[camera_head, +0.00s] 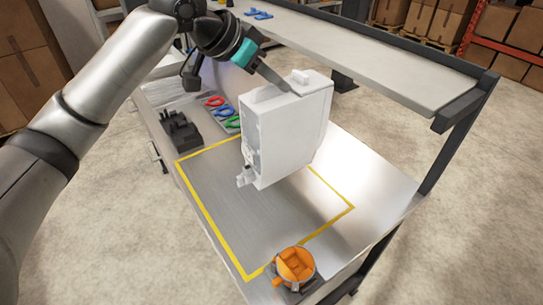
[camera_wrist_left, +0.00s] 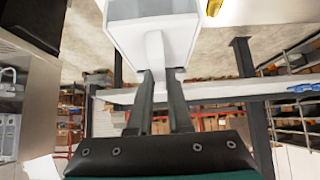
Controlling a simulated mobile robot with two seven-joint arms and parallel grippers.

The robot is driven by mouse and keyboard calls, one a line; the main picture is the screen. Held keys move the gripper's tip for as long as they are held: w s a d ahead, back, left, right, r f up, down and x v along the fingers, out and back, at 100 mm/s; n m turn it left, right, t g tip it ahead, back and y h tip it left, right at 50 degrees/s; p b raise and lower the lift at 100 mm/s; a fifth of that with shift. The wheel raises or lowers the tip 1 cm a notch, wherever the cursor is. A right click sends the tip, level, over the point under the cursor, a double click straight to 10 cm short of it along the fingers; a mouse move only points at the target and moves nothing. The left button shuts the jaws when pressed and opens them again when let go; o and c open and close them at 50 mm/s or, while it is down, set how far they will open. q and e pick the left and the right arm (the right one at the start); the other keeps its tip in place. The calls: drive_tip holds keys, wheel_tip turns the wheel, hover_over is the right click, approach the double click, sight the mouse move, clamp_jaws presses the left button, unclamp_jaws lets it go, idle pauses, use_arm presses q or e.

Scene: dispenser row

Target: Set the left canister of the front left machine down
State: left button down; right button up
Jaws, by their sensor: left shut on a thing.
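The canister (camera_head: 284,135) is a tall white box with a small spout low on its front. In the head view it hangs above the steel table (camera_head: 213,187), over the area marked by yellow tape. My left gripper (camera_head: 287,86) is shut on the handle at the canister's top back. In the left wrist view the canister (camera_wrist_left: 152,38) is at the top, and its handle sits between the two dark fingers of the left gripper (camera_wrist_left: 160,82). The gap under the canister is hard to judge. My right gripper is not in view.
An orange item in a round holder (camera_head: 295,265) stands at the table's near edge. A black fixture (camera_head: 180,132) and a tray with red, blue and green clips (camera_head: 222,112) are at the left. A raised shelf (camera_head: 370,68) runs behind. Most of the taped area is bare.

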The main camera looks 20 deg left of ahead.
sight(250, 134)
use_arm(q)
wheel_tip(250, 134, down, 16)
drive_tip(key=shift+r+b, duration=0.1)
drive_tip(key=shift+b, duration=0.25)
drive_tip(key=c, duration=0.8)
unclamp_jaws()
drive_tip(key=shift+f, duration=0.2)
drive_tip(key=shift+c, duration=0.2)
drive_tip(key=shift+r, duration=0.1)
drive_tip(key=v, duration=1.2)
drive_tip(key=shift+s, duration=0.1)
